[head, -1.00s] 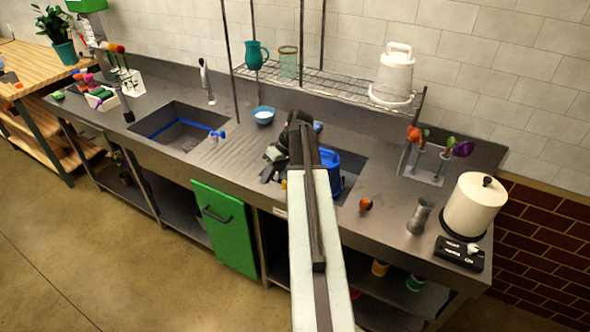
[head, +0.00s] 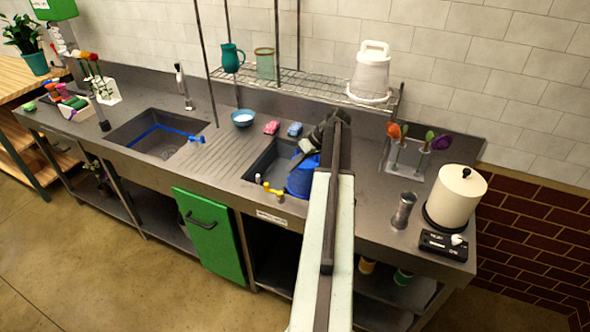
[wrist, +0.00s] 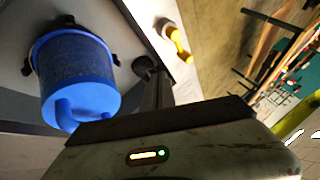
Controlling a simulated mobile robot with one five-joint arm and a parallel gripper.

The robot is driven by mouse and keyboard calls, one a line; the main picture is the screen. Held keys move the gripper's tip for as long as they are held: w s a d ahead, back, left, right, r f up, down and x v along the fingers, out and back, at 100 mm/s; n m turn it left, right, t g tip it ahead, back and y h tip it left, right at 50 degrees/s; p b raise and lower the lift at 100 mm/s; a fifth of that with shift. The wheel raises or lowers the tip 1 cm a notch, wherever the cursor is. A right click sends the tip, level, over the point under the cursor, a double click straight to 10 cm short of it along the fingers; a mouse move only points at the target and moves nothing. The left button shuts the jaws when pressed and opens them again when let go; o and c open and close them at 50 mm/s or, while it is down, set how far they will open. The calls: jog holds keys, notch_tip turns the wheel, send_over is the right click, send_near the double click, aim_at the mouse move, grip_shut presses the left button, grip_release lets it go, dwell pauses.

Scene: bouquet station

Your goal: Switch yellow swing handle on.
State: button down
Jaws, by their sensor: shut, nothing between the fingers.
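The yellow swing handle (head: 272,191) sits at the front rim of the right sink, left of the blue bucket (head: 303,178). It also shows in the wrist view (wrist: 179,43), at the top centre, beyond my fingers and apart from them. My gripper (head: 300,159) is shut and empty. In the head view it hangs over the right sink, behind and above the handle, close to the bucket. In the wrist view its dark fingers (wrist: 148,72) point up the picture, with the bucket (wrist: 75,85) to their left. The fingertips are partly dark and hard to make out.
The right sink (head: 262,165) has a pink sponge (head: 271,128) and a blue sponge (head: 295,129) behind it. A wire shelf (head: 300,86) with posts stands above. The ribbed drainboard between the sinks is clear.

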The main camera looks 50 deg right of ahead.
jog(key=w+a+f+b, duration=0.2)
jog(key=a+f, duration=0.1)
jog(key=w+a+f+b, duration=0.1)
jog(key=a, duration=0.1)
jog(key=shift+w+f, duration=0.1)
jog(key=shift+f, duration=0.1)
jog(key=shift+w+a, duration=0.15)
jog(key=shift+a, duration=0.3)
jog(key=shift+w+d, duration=0.1)
